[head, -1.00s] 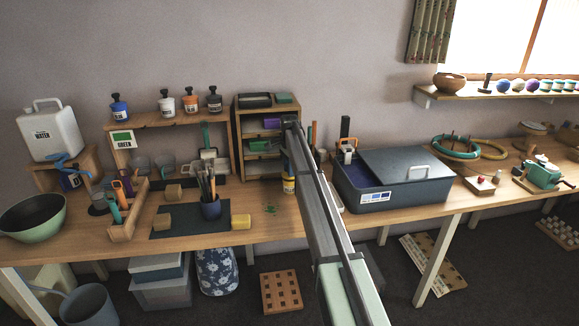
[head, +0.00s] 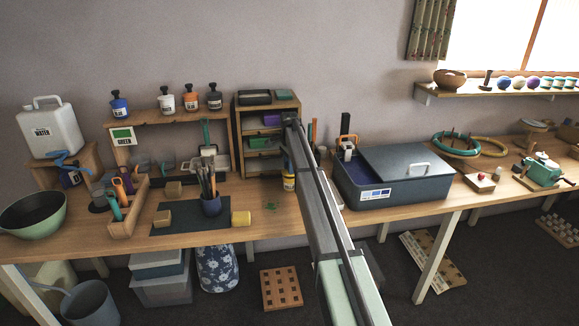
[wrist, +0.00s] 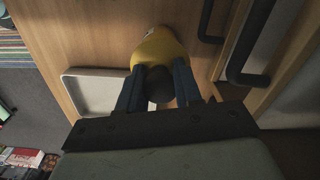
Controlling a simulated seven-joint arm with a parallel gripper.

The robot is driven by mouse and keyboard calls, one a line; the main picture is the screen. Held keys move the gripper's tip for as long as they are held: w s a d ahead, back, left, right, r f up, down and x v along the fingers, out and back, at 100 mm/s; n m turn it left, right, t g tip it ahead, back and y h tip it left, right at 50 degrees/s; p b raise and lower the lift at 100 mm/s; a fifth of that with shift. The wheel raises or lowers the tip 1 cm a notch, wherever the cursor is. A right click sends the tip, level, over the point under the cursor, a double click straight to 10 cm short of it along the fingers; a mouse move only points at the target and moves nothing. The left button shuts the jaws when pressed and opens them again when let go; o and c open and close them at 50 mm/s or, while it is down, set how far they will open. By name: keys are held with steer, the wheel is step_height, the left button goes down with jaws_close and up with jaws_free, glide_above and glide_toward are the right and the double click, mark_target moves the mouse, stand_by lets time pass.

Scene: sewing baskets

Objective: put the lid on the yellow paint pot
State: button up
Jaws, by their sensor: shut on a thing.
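The yellow paint pot (head: 289,183) stands on the bench in front of the small wooden shelf unit, partly hidden by my arm. In the wrist view a rounded yellow body (wrist: 160,48) shows just beyond my fingertips. My gripper (wrist: 159,75) is shut on a dark rounded piece (wrist: 160,88), which looks like the knob of the lid. The rest of the lid cannot be told apart from the yellow body. I cannot tell whether the lid touches the pot.
A pale shallow tray (wrist: 95,92) lies left of the fingers in the wrist view, and black bar handles (wrist: 250,45) are close on the right. The wooden shelf unit (head: 239,140) stands behind. A grey-blue box (head: 425,190) is to the right, a brush cup (head: 211,207) to the left.

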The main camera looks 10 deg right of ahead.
steer(key=shift+f, duration=0.65)
steer(key=o, duration=1.1)
step_height(320, 180, up, 14)
steer(key=shift+d+f, duration=0.1)
stand_by(0.4)
